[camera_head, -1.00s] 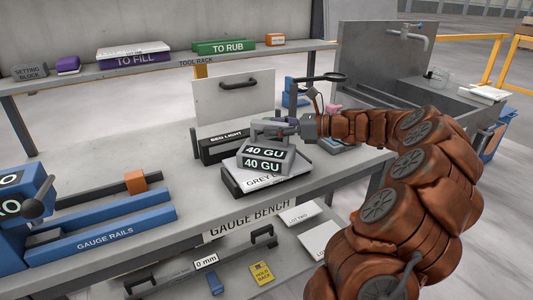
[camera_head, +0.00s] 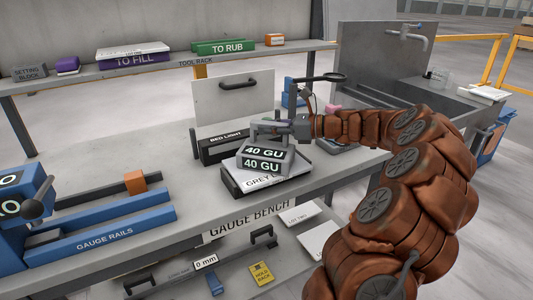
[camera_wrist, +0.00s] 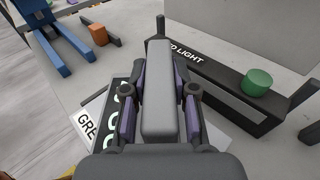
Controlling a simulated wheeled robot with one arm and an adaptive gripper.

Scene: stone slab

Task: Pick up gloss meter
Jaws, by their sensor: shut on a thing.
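The gloss meter (camera_head: 262,160) is a grey block with "40 GU" on two faces. It is at the grey card tray (camera_head: 236,183) on the gauge bench; whether it touches the tray I cannot tell. My gripper (camera_head: 268,130) comes in from the right and is shut on the meter's top. In the wrist view, the two purple-padded fingers of my gripper (camera_wrist: 160,100) lie along both sides of the meter's grey upper bar (camera_wrist: 158,75). The meter's dark label shows partly at the left, and my gripper hides the rest.
A black "RED LIGHT" box (camera_head: 222,149) stands close behind the meter, with a pale panel (camera_head: 235,105) above it. Blue gauge rails (camera_head: 110,225) lie at left. A tool rack (camera_head: 170,67) runs behind. A sink (camera_head: 430,90) stands at back right.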

